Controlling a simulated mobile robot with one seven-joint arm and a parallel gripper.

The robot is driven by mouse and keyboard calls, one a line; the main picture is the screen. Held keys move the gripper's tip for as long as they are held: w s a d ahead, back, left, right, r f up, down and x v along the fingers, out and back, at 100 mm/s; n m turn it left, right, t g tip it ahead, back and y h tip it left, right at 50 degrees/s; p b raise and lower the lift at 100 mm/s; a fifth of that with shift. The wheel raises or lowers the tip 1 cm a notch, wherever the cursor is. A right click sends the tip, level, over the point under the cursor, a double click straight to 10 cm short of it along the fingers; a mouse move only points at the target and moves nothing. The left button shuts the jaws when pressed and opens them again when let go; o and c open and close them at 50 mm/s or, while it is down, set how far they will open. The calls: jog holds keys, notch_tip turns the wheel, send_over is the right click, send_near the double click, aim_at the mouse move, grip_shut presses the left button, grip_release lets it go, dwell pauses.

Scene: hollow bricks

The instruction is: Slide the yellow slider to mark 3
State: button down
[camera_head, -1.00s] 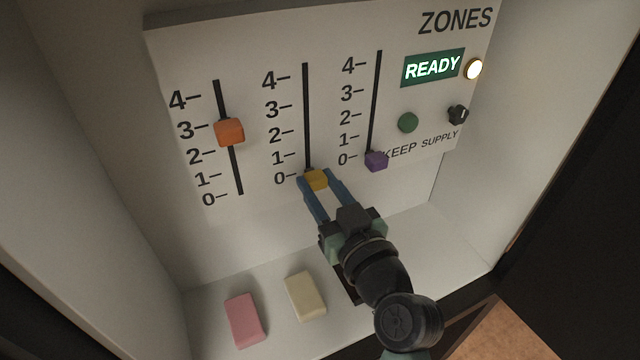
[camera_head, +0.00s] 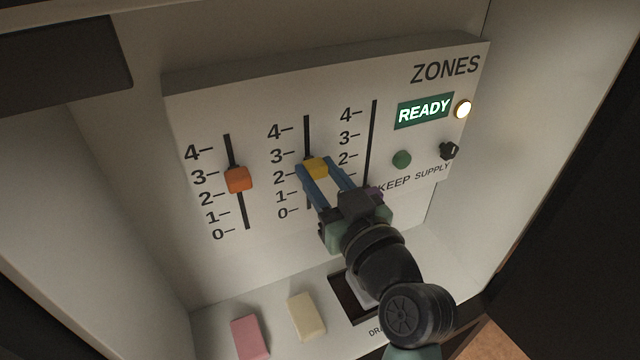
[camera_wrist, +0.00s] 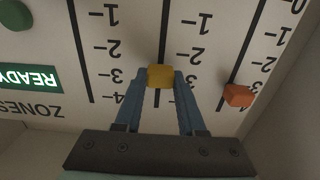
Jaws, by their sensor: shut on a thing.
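The yellow slider (camera_head: 316,167) sits on the middle slot of the panel (camera_head: 405,72). It stands between marks 2 and 3 in the head view. In the wrist view the yellow slider (camera_wrist: 160,76) appears close to mark 3 (camera_wrist: 198,76), so I cannot tell its exact height. My gripper (camera_head: 318,176) is shut on the yellow slider, with a blue finger on each side. It also shows in the wrist view (camera_wrist: 160,82).
An orange slider (camera_head: 238,179) sits near mark 3 on the left slot. A purple slider (camera_head: 376,193) on the right slot is mostly hidden by my gripper. Pink (camera_head: 249,338) and cream (camera_head: 307,317) blocks lie on the ledge below. A green READY display (camera_head: 424,111) is lit.

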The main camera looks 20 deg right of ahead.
notch_tip(320, 180, up, 2)
jog(key=shift+r, duration=0.1)
jog(key=shift+c, duration=2.4)
grip_release()
jog(key=s+b, duration=0.1)
jog(key=s, duration=1.2)
jog(key=shift+d, duration=0.25)
